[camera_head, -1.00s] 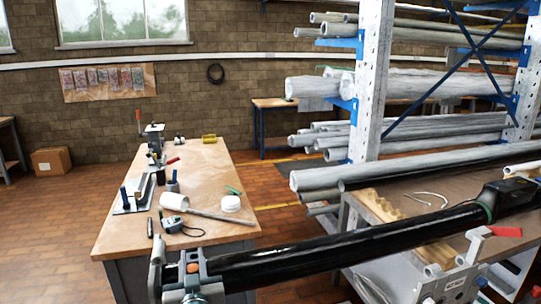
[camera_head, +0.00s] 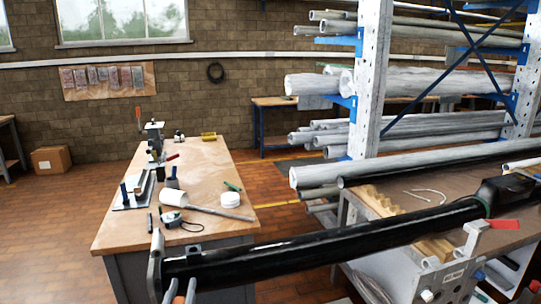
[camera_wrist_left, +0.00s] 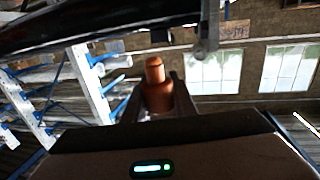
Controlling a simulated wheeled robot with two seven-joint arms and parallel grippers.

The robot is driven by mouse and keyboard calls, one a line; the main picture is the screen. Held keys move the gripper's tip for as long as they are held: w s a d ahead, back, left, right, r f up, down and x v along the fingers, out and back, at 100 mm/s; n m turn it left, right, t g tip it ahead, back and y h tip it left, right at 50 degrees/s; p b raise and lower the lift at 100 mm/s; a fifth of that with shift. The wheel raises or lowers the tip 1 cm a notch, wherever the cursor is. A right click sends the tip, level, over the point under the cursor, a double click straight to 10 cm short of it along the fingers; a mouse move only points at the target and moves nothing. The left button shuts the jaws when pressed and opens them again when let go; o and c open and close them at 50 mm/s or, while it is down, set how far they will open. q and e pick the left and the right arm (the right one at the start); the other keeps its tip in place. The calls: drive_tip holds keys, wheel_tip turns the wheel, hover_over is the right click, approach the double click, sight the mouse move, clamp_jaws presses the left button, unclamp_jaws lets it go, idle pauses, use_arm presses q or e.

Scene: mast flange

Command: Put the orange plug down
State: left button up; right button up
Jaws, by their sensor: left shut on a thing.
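The orange plug (camera_wrist_left: 154,72) stands up between the fingers of my left gripper (camera_wrist_left: 157,94) in the left wrist view, and the gripper is shut on it. A grey flange (camera_head: 156,266) sits on that end of the tube. The tube (camera_wrist_left: 75,25) crosses the top left of the wrist view, beyond the plug and apart from it. My right gripper is not in view.
A wooden workbench (camera_head: 205,168) behind the tube holds a vise, a white cup, a tape measure and a rod. A pipe rack (camera_head: 371,90) stands at right. A grey support with a red handle (camera_head: 490,224) is under the tube. Open floor lies at left.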

use_arm(q)
drive_tip(key=shift+m+h, duration=0.5)
drive_tip(key=shift+h, duration=0.3)
drive_tip(key=s, duration=0.5)
drive_tip(key=shift+s+r+b, duration=0.1)
drive_tip(key=shift+r+b, duration=0.05)
drive_tip(key=shift+b, duration=0.15)
drive_tip(key=s+f, duration=0.3)
drive_tip(key=s, duration=0.6)
drive_tip(key=shift+s+f, duration=0.3)
drive_tip(key=shift+s, duration=0.05)
